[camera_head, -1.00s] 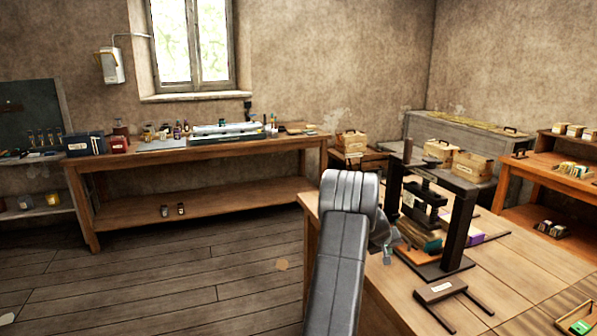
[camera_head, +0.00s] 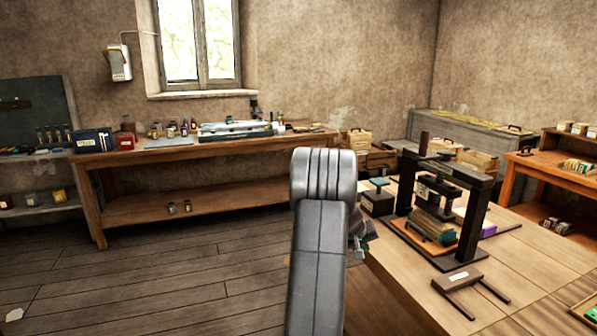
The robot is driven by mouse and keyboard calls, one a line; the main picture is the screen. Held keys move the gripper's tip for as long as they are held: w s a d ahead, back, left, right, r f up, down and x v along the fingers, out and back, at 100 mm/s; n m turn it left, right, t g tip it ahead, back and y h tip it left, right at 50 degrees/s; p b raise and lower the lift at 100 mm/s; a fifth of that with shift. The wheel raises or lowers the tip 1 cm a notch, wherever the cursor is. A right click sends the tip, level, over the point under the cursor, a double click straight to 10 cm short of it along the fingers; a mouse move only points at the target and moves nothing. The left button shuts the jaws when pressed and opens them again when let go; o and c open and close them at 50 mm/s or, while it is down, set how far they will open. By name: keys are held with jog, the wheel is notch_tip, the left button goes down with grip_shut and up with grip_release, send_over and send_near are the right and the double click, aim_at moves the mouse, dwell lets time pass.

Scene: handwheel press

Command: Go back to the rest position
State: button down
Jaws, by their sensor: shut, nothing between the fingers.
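My grey arm rises from the bottom middle of the head view and bends over at its top. My gripper (camera_head: 363,238) shows only in part behind the arm's right side, just left of the press and apart from it. Its jaws are shut and hold nothing; the fingertips are mostly hidden. The dark handwheel press (camera_head: 472,215) stands on the wooden workbench (camera_head: 530,262). A stack of books or boards (camera_head: 432,228) sits under its platen.
A long bench (camera_head: 240,149) with bottles runs under the window. Open plank floor (camera_head: 170,280) lies to the left.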

jog(key=shift+s+a+r, duration=0.15)
jog(key=shift+r, duration=0.1)
